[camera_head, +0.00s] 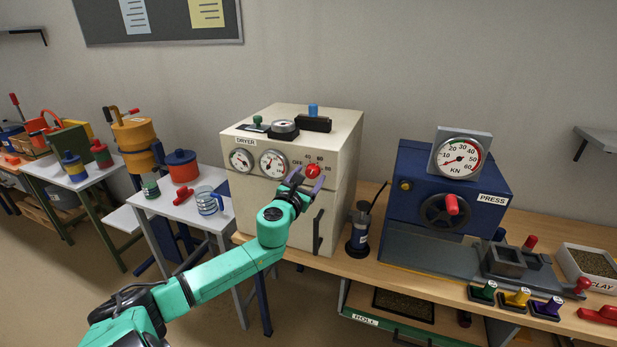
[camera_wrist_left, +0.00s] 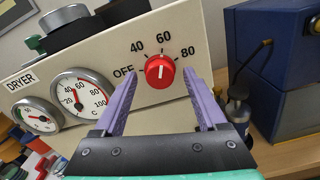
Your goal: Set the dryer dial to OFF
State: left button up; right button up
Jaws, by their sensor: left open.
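The dryer (camera_head: 318,150) is a cream box on the bench. Its red dial (camera_head: 313,171) sits at the right of the sloped front panel. In the left wrist view the dial (camera_wrist_left: 160,71) has a white mark standing nearly upright, toward 60. OFF is printed to its left, 40 at upper left and 80 to its right. My left gripper (camera_head: 309,179) is open at the panel. In the wrist view its purple fingers (camera_wrist_left: 162,78) lie on either side of the dial, with a gap on both sides. I cannot tell how near the tips are to the panel.
Two round gauges (camera_head: 257,161) sit left of the dial. A dark handle (camera_head: 318,230) is on the dryer's front below. The blue press (camera_head: 440,195) and a dark bottle (camera_head: 359,230) stand to the right. Several objects lie on the dryer's top.

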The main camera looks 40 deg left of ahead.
pick_arm(q)
grip_shut()
jog(key=shift+n, duration=2.1)
jog(key=n, duration=1)
jog(key=shift+n, duration=0.4)
jog(key=n, duration=0.4)
jog(key=shift+r+n, duration=0.1)
jog(key=shift+n, duration=0.3)
